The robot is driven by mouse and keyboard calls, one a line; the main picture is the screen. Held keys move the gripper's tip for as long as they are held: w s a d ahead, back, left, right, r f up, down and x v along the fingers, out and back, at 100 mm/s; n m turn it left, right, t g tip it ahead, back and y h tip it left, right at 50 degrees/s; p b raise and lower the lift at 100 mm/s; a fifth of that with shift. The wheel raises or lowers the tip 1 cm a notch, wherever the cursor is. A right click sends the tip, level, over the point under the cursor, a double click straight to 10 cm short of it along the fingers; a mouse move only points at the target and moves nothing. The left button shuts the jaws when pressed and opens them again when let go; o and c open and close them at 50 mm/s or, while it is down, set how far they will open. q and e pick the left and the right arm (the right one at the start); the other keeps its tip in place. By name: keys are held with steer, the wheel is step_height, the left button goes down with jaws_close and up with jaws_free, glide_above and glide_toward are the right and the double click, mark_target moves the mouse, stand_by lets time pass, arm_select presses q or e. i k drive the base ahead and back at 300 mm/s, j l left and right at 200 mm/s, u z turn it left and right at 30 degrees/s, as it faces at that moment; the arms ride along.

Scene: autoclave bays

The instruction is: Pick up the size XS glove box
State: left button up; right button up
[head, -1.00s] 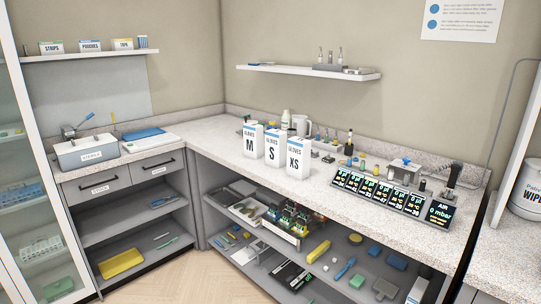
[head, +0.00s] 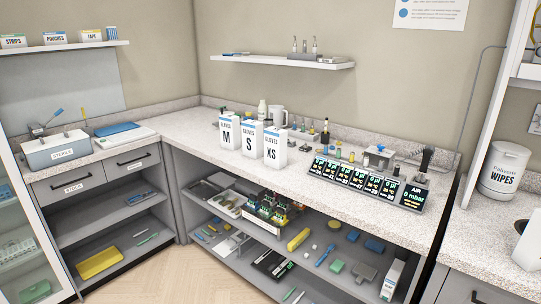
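The size XS glove box (head: 275,148) is a white upright box with a blue band at its top and the letters XS on its front. It stands on the speckled counter (head: 185,133), at the right end of a row of glove boxes. The size S glove box (head: 249,140) is close to its left, and the size M glove box (head: 227,131) is at the left end. None of my grippers shows in the head view.
A row of dark digital displays (head: 366,183) stands right of the boxes. Small bottles and a white jug (head: 277,115) stand behind. A wipes tub (head: 503,167) is on the right counter. Open shelves below hold trays and tools. Floor in front (head: 190,275) is clear.

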mark_target(275, 139)
steer(key=i+j+z, duration=0.15)
steer(key=i+j, duration=0.35)
steer(key=i, duration=0.2)
steer(key=i+j+z, duration=0.1)
steer(key=i+j, duration=0.5)
